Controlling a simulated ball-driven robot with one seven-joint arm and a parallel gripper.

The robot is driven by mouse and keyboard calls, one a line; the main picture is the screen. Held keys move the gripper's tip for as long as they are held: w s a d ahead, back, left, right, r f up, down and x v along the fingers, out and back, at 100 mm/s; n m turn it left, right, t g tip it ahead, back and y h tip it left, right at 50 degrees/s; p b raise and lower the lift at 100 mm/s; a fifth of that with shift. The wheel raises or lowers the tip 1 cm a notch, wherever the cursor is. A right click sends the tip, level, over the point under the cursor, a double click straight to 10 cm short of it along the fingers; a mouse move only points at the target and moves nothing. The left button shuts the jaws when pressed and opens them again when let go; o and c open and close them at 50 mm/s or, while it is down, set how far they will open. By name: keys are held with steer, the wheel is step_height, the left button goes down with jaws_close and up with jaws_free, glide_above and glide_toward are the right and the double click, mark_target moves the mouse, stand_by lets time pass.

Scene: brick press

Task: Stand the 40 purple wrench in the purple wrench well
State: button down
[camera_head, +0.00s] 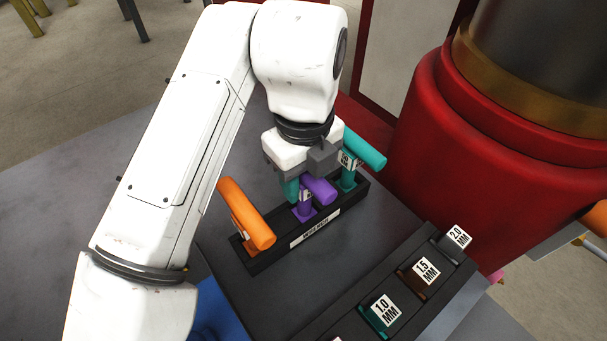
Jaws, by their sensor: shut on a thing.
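The purple wrench (319,190) has a thick round bar on top and a purple stem below it. My gripper (303,180) is over the middle of the black rack and shut on the purple wrench; the jaws partly hide it. The wrench looks upright, with its stem at the purple wrench well (304,217) in the rack's middle. I cannot tell how deep the stem sits. The number on the wrench is not readable.
The black rack (256,262) also holds an orange wrench (252,220) at left and a teal wrench (364,148) at right, both close to my gripper. A second rack (350,328) with labelled MM blocks stands at lower right. A big red machine (440,170) rises behind.

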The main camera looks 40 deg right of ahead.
steer(key=shift+f, duration=0.1)
stand_by(0.3)
steer(key=c, duration=0.6)
jaws_free()
steer(key=shift+o, duration=0.2)
step_height(320, 180, up, 11)
steer(key=shift+f+b, duration=0.2)
steer(key=shift+b, duration=0.3)
step_height(320, 180, up, 7)
steer(key=p, duration=0.7)
steer(key=shift+s, duration=0.1)
